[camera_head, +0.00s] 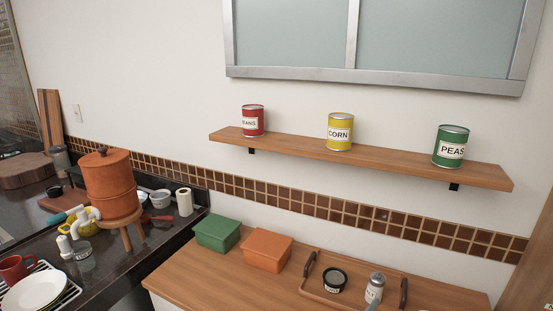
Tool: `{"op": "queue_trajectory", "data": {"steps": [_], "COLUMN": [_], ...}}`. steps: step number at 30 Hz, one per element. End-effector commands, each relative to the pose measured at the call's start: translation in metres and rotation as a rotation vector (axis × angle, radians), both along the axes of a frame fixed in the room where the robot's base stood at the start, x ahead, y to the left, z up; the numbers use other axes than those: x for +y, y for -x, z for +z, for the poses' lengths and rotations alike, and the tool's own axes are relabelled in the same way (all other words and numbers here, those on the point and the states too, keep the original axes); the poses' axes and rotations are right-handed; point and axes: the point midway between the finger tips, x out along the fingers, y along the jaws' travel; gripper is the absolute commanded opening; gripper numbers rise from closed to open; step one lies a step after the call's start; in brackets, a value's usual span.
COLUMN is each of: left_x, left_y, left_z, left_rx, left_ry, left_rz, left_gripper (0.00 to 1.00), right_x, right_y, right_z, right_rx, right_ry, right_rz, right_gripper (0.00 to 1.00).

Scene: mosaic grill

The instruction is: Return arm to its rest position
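Neither of my grippers shows in the head view, and no part of either arm is clear enough to name. Three cans stand upright on the wooden wall shelf (290,146). The red can (253,121) is at the left, the yellow corn can (340,132) is in the middle, and the green peas can (450,146) is at the right. Nothing is touching the cans.
A wooden counter (190,277) below holds a green box (217,233), an orange box (267,249) and a tray (328,299) with a small dark jar (334,280) and a shaker (375,288). A dark counter at left holds an orange pot (108,185) and a white plate (35,291).

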Motion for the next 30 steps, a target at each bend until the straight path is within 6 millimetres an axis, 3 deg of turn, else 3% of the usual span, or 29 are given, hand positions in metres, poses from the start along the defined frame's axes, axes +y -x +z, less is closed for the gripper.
{"op": "queue_trajectory", "data": {"steps": [3,7,12,15,20,30], "left_x": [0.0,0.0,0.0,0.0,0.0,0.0], "left_y": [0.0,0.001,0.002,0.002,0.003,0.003], "left_z": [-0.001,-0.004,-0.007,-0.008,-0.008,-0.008], "left_rx": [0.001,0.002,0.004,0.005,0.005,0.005], "left_ry": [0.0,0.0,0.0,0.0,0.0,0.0], "left_rz": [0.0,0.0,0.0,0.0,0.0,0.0], "left_gripper": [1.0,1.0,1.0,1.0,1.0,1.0], "right_x": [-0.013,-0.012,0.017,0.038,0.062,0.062], "right_y": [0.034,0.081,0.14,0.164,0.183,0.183], "right_z": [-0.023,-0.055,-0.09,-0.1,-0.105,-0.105], "right_rx": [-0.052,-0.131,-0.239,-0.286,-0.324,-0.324], "right_ry": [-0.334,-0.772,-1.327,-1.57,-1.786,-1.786], "right_rz": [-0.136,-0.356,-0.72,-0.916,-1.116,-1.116], "right_gripper": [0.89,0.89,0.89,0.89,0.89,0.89]}}
